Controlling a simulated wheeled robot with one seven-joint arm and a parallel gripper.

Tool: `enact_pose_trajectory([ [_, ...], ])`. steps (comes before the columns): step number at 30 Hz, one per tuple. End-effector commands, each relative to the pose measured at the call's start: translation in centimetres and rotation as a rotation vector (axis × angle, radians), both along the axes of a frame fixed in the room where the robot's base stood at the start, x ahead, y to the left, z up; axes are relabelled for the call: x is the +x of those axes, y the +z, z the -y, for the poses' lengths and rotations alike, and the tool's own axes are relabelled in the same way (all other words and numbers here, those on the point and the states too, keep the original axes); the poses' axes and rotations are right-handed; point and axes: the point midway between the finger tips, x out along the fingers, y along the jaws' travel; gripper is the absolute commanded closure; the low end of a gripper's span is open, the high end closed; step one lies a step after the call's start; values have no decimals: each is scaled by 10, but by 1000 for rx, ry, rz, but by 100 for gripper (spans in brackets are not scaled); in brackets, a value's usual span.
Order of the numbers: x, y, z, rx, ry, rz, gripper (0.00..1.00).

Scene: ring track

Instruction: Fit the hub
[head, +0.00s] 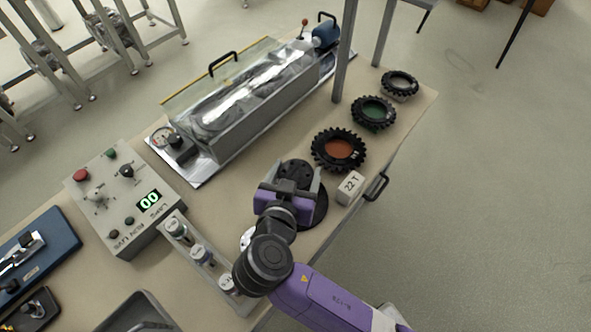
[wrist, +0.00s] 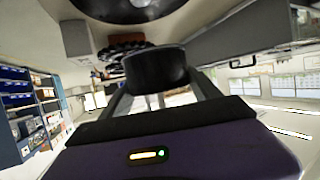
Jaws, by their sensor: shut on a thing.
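My gripper (head: 291,185), purple with grey fingers, is over the near right part of the bench, shut on a black round hub (head: 297,170). In the wrist view the hub (wrist: 155,72) is a dark cylinder between my fingers. A dark round plate (head: 318,207) shows beside and below my gripper, partly hidden by it. In the wrist view a dark disc (wrist: 125,8) fills the top edge, cut off by the frame. I cannot tell whether the hub touches it. Black toothed rings with orange (head: 338,149), green (head: 374,112) and grey (head: 400,83) centres lie farther back.
A "22 T" block (head: 350,188) stands just right of my gripper. A control box (head: 122,198) reading 00 and a rack of small jars (head: 203,256) are left. A long clear-covered metal unit (head: 240,110) lies behind. A grey post (head: 345,50) rises near the green-centred ring.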

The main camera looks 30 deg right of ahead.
Motion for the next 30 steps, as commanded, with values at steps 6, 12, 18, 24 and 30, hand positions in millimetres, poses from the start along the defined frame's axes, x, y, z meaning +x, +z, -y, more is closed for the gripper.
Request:
enact_pose_trajectory([
  [6, 0, -4, 0, 0, 1, 3, 100],
  [12, 0, -18, 0, 0, 1, 2, 100],
  [18, 0, -35, 0, 0, 1, 2, 100],
  [24, 0, -50, 0, 0, 1, 2, 100],
  [30, 0, -57, 0, -1, 0, 4, 100],
])
